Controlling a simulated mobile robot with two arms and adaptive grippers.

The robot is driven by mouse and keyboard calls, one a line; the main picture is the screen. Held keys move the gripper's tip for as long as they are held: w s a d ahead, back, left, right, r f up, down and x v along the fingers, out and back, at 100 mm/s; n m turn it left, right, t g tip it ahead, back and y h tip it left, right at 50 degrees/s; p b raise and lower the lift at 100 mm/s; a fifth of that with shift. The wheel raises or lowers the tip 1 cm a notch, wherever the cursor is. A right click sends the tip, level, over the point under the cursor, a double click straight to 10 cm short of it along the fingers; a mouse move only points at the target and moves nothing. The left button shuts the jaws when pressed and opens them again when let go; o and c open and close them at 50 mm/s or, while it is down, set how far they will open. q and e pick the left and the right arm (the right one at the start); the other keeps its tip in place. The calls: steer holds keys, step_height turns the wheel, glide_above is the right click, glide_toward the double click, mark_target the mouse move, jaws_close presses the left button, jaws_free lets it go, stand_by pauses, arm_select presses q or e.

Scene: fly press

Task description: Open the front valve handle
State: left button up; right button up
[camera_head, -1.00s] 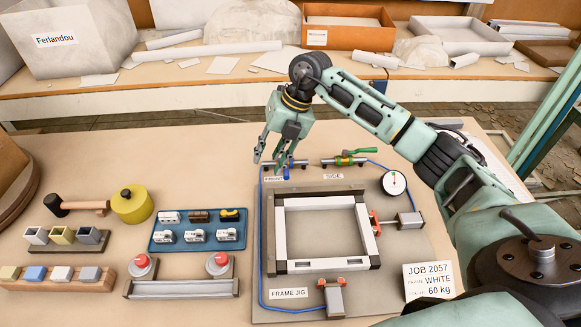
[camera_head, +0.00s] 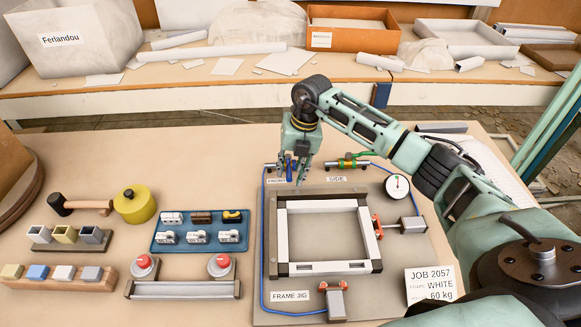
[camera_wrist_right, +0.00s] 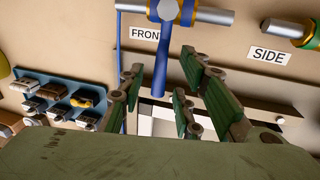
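The front valve (camera_wrist_right: 175,12) is on a grey pipe beside a "FRONT" label. Its blue lever handle (camera_wrist_right: 159,65) points across the pipe, down the right wrist view. In the head view the handle (camera_head: 289,170) is partly hidden by my right gripper (camera_head: 294,174). That gripper points down at the front valve. In the right wrist view its fingers (camera_wrist_right: 165,100) are apart, and the handle's free end shows between them. I cannot tell whether they touch it. My left gripper is not in view.
The side valve (camera_head: 347,162), with a green handle along its pipe, is just right. A pressure gauge (camera_head: 397,187) stands farther right. The frame jig (camera_head: 275,235) lies in front, with a white frame (camera_head: 322,267). A blue tray (camera_head: 199,250) of small parts is left.

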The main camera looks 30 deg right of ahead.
steer(key=shift+c, duration=0.5)
jaws_close()
steer(key=shift+d, duration=0.1)
